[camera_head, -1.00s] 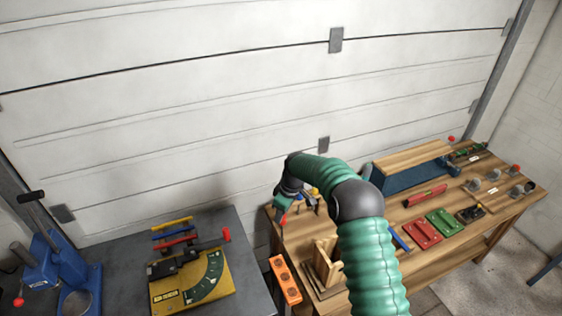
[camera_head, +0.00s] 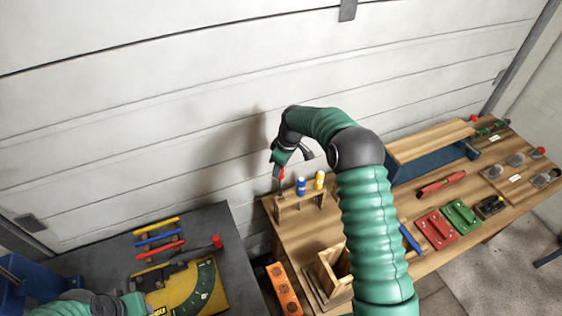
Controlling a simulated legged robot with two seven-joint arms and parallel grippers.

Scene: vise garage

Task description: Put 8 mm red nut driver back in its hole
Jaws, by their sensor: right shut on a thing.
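The red nut driver (camera_head: 282,174) is in my right gripper (camera_head: 279,164), which is shut on it. It hangs roughly upright over the left end of the wooden rack (camera_head: 300,203). Its thin shaft reaches down to the rack top, but I cannot tell whether the tip is in a hole or just above or behind it. A blue driver (camera_head: 301,186) and a yellow driver (camera_head: 319,180) stand upright in the rack to its right.
A grey table (camera_head: 215,222) with a yellow device (camera_head: 190,291) stands left.

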